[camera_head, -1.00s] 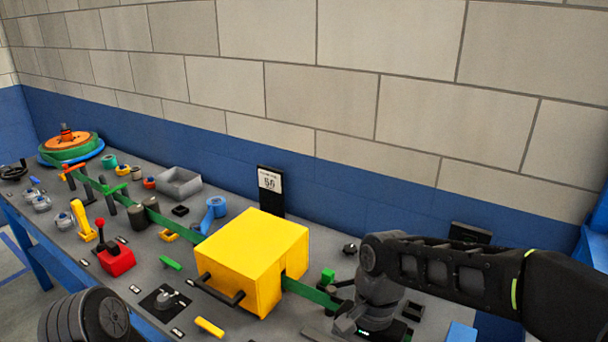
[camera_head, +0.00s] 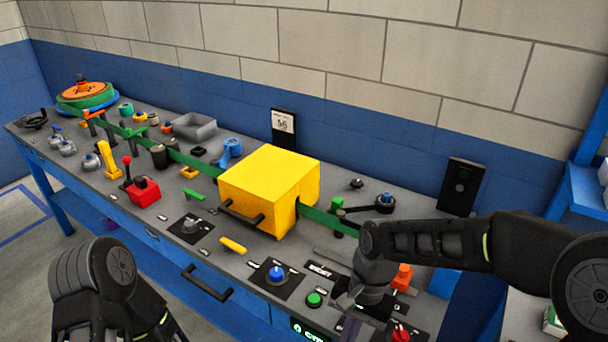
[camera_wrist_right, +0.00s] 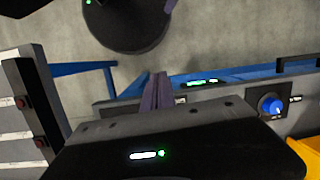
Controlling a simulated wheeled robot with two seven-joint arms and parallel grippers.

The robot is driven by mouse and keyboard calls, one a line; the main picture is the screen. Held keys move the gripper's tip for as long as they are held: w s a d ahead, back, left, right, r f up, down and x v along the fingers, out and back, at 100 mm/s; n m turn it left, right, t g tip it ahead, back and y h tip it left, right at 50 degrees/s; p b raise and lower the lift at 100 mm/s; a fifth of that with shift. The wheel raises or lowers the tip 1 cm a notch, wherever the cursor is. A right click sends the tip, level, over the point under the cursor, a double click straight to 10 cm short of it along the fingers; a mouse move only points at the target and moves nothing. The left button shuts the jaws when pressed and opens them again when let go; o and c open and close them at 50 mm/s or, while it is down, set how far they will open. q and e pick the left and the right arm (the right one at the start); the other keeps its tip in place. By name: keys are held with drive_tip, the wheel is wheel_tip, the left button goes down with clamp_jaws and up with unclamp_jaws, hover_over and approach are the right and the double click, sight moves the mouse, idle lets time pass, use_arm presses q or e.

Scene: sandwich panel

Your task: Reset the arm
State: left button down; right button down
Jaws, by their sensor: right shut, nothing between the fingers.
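My right arm reaches in from the right in the head view, its wrist bent down over the bench's front right part. The right gripper (camera_head: 348,326) is near the front edge, partly hidden by its wrist. In the right wrist view, its two purple-grey fingers (camera_wrist_right: 155,92) are together with nothing between them, above the bench's front edge and the floor. My left arm shows at the lower left of the head view, in front of the bench; its gripper is out of the frame.
The bench (camera_head: 330,258) carries a yellow box (camera_head: 268,185) over a green strip, a blue knob (camera_head: 277,273), a green button (camera_head: 314,299), a red switch box (camera_head: 144,192) and a grey tray (camera_head: 195,127). A drawer handle (camera_head: 207,283) juts from the front. A black wall box (camera_head: 460,186) stands behind.

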drive_tip(key=s+f+n, duration=0.1)
drive_tip(key=s+f, duration=0.3)
drive_tip(key=f, duration=0.4)
drive_tip(key=s+f+n+t+y, duration=0.1)
drive_tip(key=s+f, duration=0.3)
drive_tip(key=f, duration=0.5)
drive_tip(key=s+a+f+n+t+y, duration=0.1)
drive_tip(key=s+f, duration=0.4)
drive_tip(key=f, duration=0.4)
drive_tip(key=shift+n, duration=0.3)
drive_tip(key=shift+a, duration=0.1)
use_arm(q)
drive_tip(key=c, duration=2.1)
unclamp_jaws()
drive_tip(key=shift+c, duration=0.2)
